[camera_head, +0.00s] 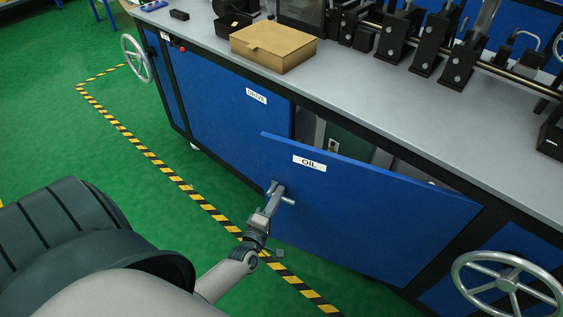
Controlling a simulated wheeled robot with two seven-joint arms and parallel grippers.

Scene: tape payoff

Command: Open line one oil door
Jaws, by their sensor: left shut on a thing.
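The oil door (365,205) is a blue panel with a white "OIL" label (309,163). It stands ajar, its left edge swung out from the cabinet and its right edge near the frame, with a gap showing above it. My left gripper (276,193) is shut on the door's handle (287,199), near the door's left edge. The fingers hide part of the handle. My right gripper is not in view.
A grey worktop (400,110) runs above the cabinet, with a cardboard box (272,45) and black fixtures. The closed "DRIVE" door (222,105) is to the left. A handwheel (507,284) sits at lower right. Green floor with a striped line (188,190) lies in front.

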